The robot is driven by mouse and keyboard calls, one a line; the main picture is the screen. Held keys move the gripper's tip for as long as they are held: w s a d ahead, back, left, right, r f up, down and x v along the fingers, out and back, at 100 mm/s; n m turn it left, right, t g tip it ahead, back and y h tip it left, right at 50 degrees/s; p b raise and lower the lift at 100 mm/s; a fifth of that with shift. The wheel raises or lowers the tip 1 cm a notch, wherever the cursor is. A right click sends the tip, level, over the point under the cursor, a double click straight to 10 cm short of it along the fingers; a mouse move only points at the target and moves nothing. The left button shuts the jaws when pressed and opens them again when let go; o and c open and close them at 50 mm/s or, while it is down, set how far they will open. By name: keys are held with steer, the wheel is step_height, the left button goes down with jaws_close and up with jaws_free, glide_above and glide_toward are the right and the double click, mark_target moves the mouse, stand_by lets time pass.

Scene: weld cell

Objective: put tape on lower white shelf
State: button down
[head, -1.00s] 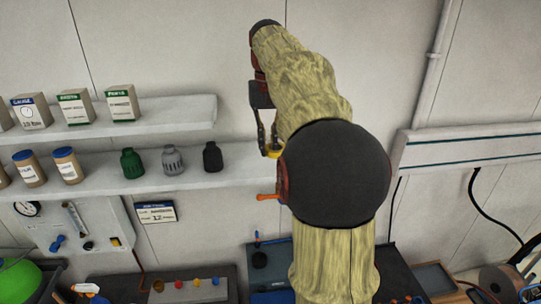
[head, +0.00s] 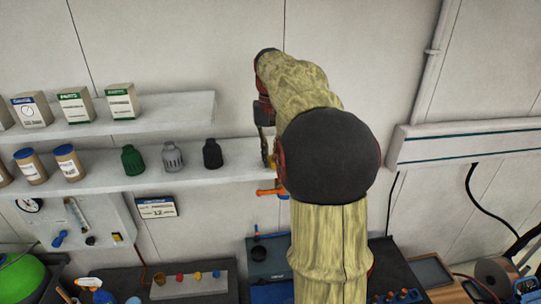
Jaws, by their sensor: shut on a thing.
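The lower white shelf (head: 240,161) runs along the wall at the left. Its right end passes behind my arm. My gripper (head: 269,159) is at this right end, pointing down, mostly hidden by my arm's large dark joint. It is shut on the tape (head: 272,161), of which only a small yellow bit shows. The tape appears at about the shelf's height. I cannot tell whether it touches the shelf.
Green, grey and black bottles (head: 172,157) stand on the lower shelf, with tan jars at its left. Boxes (head: 122,101) stand on the upper white shelf (head: 180,108). The lower shelf is bare between the black bottle and my gripper. A bench with tools lies below.

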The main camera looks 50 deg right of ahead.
mark_target(270, 160)
steer(key=c, duration=1.9)
jaws_free()
step_height(270, 160, up, 12)
steer(key=shift+a+r+b, duration=0.1)
steer(key=shift+b, duration=0.35)
steer(key=s+a+f+n+t+h, duration=0.1)
steer(key=s+a+f+n, duration=0.1)
steer(key=a, duration=0.9)
steer(key=s+a+f+n+t, duration=0.1)
steer(key=s+a+f+n, duration=0.1)
steer(key=a, duration=0.8)
steer(key=s+a+f+n+t, duration=0.1)
steer(key=s+a+f, duration=0.3)
steer(key=a+f, duration=0.1)
steer(key=s+a+f+n+t, duration=0.1)
steer(key=s+a+f, duration=0.3)
steer(key=f, duration=0.1)
steer(key=s+a+f+n+t+y, duration=0.1)
steer(key=s+a+f+n, duration=0.1)
steer(key=a+f, duration=0.3)
steer(key=shift+s+a+f+t, duration=0.15)
steer(key=shift+s+f, duration=0.05)
steer(key=shift+s, duration=0.25)
steer(key=shift+s+a+f+t, duration=0.15)
steer(key=shift+s+f, duration=0.05)
steer(key=shift+s, duration=0.25)
steer(key=shift+f, duration=0.1)
